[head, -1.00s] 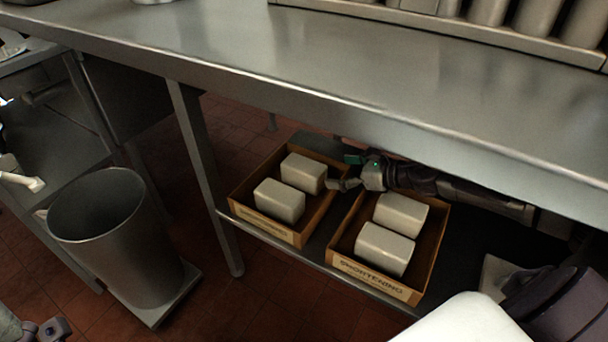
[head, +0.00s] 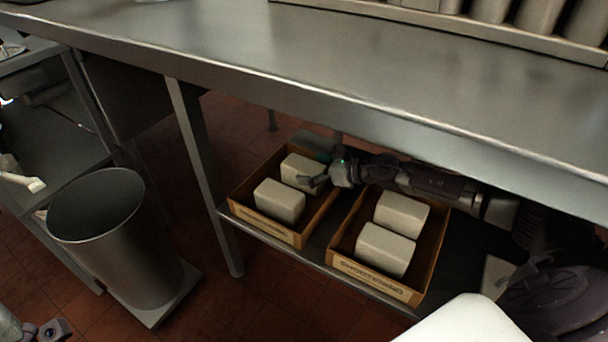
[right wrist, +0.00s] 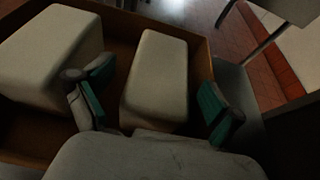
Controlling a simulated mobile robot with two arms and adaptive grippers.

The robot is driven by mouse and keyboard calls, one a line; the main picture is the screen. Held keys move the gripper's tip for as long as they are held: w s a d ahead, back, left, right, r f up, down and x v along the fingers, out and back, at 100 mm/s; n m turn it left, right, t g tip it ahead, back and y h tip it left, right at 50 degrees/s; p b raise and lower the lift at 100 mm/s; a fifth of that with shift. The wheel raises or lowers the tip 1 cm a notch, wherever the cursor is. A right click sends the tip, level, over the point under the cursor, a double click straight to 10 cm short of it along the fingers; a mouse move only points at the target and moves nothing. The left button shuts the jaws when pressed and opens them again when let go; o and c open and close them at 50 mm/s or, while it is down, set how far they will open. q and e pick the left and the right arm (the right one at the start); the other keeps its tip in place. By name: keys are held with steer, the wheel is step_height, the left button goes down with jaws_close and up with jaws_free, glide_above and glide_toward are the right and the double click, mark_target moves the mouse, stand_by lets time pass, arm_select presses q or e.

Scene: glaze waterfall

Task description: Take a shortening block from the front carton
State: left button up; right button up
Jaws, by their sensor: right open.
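Two open brown cartons stand side by side on the lower shelf in the head view, the left carton (head: 318,222) and the right carton (head: 432,262). Each holds two whitish shortening blocks. My right gripper (head: 316,180) reaches in from the right under the tabletop, over the left carton, at its rear block (head: 294,166). In the right wrist view, the open fingers (right wrist: 152,103) lie on either side of one block's near end (right wrist: 158,75), seemingly with gaps. The left carton's front block (head: 279,201) is clear of the gripper. Part of my left gripper (head: 40,331) shows at the bottom left.
The steel tabletop (head: 300,70) overhangs the shelf and my right arm. A table leg (head: 207,180) stands left of the cartons. A large grey bin (head: 112,245) is on the floor farther left. The right carton's blocks (head: 385,249) lie below my right forearm.

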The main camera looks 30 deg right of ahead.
steer(key=shift+r, duration=0.1)
steer(key=c, duration=1.7)
steer(key=shift+o, duration=0.2)
steer(key=shift+r, duration=0.1)
